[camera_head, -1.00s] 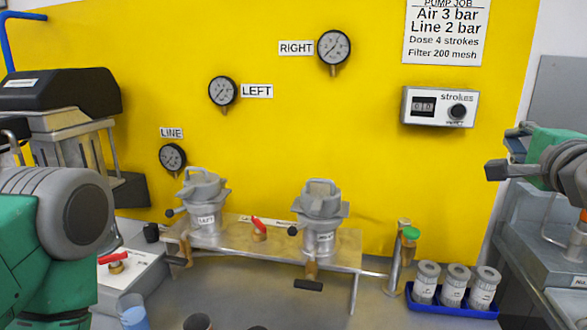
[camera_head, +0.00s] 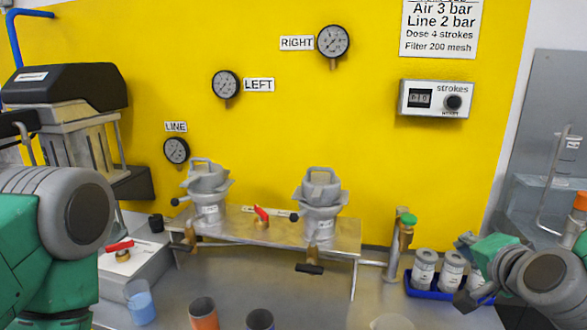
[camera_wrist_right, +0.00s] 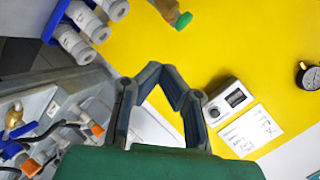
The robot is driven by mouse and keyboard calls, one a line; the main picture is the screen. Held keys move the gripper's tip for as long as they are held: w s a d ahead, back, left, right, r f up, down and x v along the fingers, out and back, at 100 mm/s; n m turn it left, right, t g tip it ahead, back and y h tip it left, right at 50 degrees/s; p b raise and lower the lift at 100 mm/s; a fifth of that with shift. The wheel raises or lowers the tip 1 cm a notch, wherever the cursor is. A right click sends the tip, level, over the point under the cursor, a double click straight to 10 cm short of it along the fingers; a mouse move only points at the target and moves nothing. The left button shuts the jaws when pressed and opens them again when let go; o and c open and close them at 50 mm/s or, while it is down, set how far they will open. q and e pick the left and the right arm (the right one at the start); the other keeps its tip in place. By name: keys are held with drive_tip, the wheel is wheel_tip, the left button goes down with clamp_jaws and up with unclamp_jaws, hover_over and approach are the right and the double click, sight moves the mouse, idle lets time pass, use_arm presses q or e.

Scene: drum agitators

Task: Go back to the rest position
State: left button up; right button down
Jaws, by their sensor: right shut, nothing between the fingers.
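My right gripper (camera_head: 466,290) is low at the right in the head view, in front of the blue tray of grey canisters and partly covering it. In the right wrist view, its two dark fingers (camera_wrist_right: 169,82) bend inward and meet with nothing between them. Of my left arm, only the green and grey links show at the left edge of the head view. My left gripper is out of view.
A metal bench (camera_head: 280,230) carries two grey pumps (camera_head: 208,190) (camera_head: 320,205). A green-capped fitting (camera_head: 405,228) stands beside the blue tray (camera_head: 420,291). Several cups, including a blue one (camera_head: 141,305), stand in front. A strokes counter (camera_head: 435,99) hangs on the yellow wall.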

drive_tip(key=s+a+f+n+g+y+b, duration=0.15)
drive_tip(key=s+f+n+g, duration=0.35)
drive_tip(key=f, duration=0.7)
drive_tip(key=s+a+f+n+g, duration=0.1)
drive_tip(key=s+a+f+n, duration=0.1)
drive_tip(key=s+f, duration=0.75)
drive_tip(key=s+f+n+g+b, duration=0.2)
drive_tip(key=s+f+n+g, duration=0.4)
drive_tip(key=s+f, duration=1)
drive_tip(key=shift+s+d+n+g+h, duration=0.3)
drive_tip(key=shift+s+d+g+h, duration=0.05)
drive_tip(key=shift+s+d+g, duration=0.1)
drive_tip(key=shift+w+f, duration=0.1)
drive_tip(key=shift+w+a, duration=0.1)
